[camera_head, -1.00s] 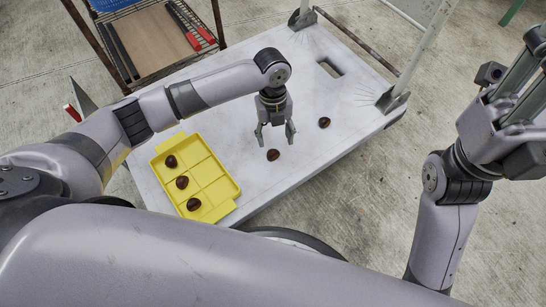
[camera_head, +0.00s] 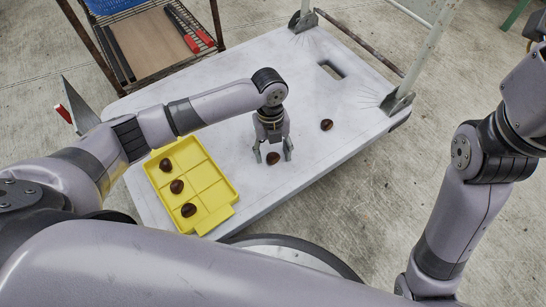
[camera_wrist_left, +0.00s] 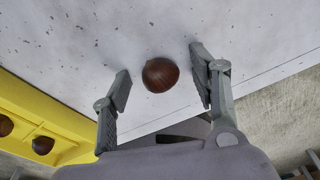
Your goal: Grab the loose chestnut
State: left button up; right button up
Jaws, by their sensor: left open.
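A brown chestnut (camera_head: 273,158) lies loose on the white cart top, and my left gripper (camera_head: 272,155) is open right above or around it. In the left wrist view the chestnut (camera_wrist_left: 160,74) shows between the two open fingers (camera_wrist_left: 160,84), with a gap on each side. A second loose chestnut (camera_head: 326,125) lies farther right on the cart. A yellow divided tray (camera_head: 207,182) at the left holds three chestnuts in its left column of compartments. Of my right gripper only the arm shows at the right edge; the gripper itself is out of frame.
The white cart top (camera_head: 235,145) is mostly clear, with its edge close in front of the chestnut. The cart's handle post (camera_head: 425,55) stands at the right. A rack (camera_head: 150,45) with red-handled tools stands behind at the left.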

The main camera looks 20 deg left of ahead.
pick_arm(q)
jog(key=c, duration=1)
jog(key=shift+o, duration=0.2)
jog(key=shift+r, duration=0.15)
